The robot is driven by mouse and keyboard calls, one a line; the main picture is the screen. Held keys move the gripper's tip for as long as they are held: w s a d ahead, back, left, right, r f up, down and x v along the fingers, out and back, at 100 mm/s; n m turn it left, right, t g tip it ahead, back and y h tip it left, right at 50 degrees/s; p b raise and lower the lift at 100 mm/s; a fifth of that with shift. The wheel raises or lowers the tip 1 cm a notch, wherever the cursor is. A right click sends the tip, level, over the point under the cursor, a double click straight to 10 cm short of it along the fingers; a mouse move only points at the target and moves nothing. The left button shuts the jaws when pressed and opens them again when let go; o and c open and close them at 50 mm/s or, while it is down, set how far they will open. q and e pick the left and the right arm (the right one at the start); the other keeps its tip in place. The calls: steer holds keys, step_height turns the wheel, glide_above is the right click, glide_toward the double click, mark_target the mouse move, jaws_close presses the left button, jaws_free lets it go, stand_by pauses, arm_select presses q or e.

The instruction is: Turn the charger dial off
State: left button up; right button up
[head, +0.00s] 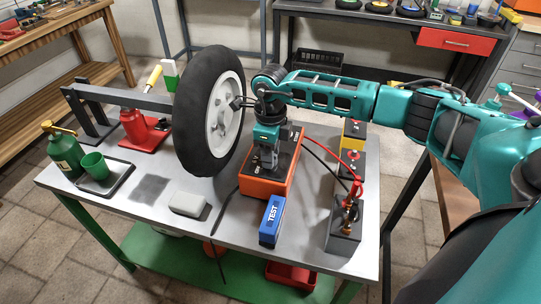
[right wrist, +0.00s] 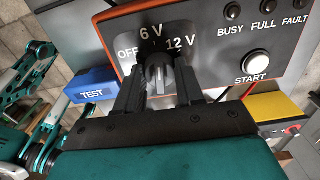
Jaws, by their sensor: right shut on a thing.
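The charger (head: 283,185) is an orange box with a dark grey top panel, standing on the grey workbench. Its dial (right wrist: 160,74) is a dark grey knob with a pale pointer mark, among the labels OFF, 6 V and 12 V in the right wrist view. The pointer is turned away from OFF, roughly upward near 6 V; its exact setting is hard to read. My right gripper (right wrist: 160,88) points down over the charger and is shut on the dial, one finger on each side. In the head view the right gripper (head: 268,160) hides the dial. My left gripper is not in view.
A wheel with a black tyre (head: 192,122) stands close left of the charger. A blue TEST box (head: 271,221) lies in front, and a battery with a red clamp (head: 345,218) is at right. The START button (right wrist: 254,67) is beside the dial. Cables run nearby.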

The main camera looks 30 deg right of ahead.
steer(key=n+b, duration=0.1)
steer(key=n, duration=0.3)
steer(key=shift+w+n+b, duration=0.1)
steer(key=shift+n+b, duration=0.2)
steer(key=shift+b, duration=0.1)
steer(key=n+b, duration=0.1)
steer(key=n, duration=0.2)
steer(key=shift+n, duration=0.4)
steer(key=shift+n+b, duration=0.65)
steer(key=shift+n, duration=0.55)
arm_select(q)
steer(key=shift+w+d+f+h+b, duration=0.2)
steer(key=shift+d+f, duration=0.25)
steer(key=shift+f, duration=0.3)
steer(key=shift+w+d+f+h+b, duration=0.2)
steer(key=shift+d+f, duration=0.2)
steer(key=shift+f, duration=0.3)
arm_select(e)
steer(key=shift+n, duration=1.4)
steer(key=shift+r, duration=0.1)
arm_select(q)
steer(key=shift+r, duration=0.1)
arm_select(e)
steer(key=o, duration=1)
steer(key=shift+o, duration=0.2)
